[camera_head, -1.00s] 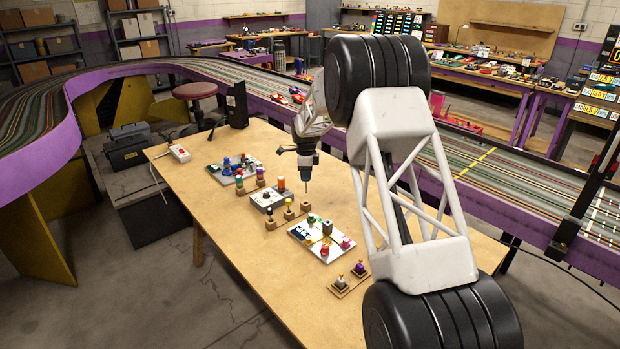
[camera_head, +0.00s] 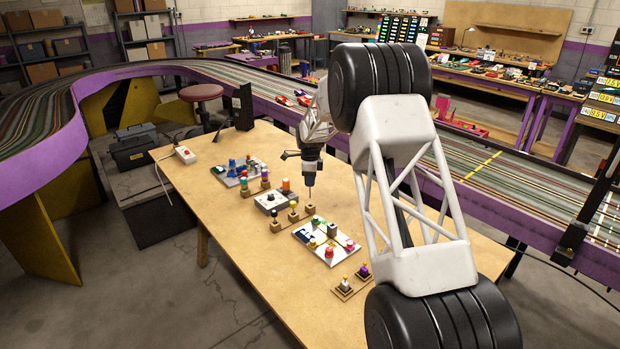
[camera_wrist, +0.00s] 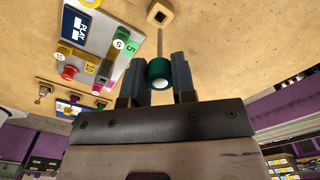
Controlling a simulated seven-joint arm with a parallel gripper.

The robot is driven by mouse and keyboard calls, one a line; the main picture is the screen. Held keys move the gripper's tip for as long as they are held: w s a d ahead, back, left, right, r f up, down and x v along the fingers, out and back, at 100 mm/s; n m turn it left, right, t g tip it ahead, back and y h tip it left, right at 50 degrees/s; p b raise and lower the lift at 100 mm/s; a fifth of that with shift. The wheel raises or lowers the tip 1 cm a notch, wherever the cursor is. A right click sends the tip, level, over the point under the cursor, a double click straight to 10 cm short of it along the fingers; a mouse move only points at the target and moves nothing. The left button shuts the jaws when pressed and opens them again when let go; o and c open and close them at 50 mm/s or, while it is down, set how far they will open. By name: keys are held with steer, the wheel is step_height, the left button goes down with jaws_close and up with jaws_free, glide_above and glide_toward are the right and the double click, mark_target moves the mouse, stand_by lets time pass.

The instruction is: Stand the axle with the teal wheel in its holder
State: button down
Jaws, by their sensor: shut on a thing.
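My gripper (camera_wrist: 159,84) is shut on the axle with the teal wheel (camera_wrist: 159,73), gripping it at the wheel. In the head view my gripper (camera_head: 311,166) points down over the table, and the thin axle shaft (camera_head: 311,190) hangs upright below it. The holder (camera_head: 311,207) is a small wooden block at the right end of a wooden strip, directly under the shaft. In the wrist view the holder (camera_wrist: 160,7) shows a dark square hole, and the shaft runs towards it. I cannot tell whether the tip is inside the hole.
Neighbouring blocks on the strip hold a yellow-topped piece (camera_head: 293,206) and a dark piece (camera_head: 275,214). A white game board (camera_head: 310,240) with coloured pieces lies close by. A grey box (camera_head: 270,203) stands behind the strip. The table's front left is bare.

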steer(key=shift+f, duration=1.2)
steer(key=shift+f, duration=2.2)
stand_by(1.9)
steer(key=c, duration=0.8)
jaws_free()
steer(key=shift+c, duration=0.2)
steer(key=shift+r, duration=3.9)
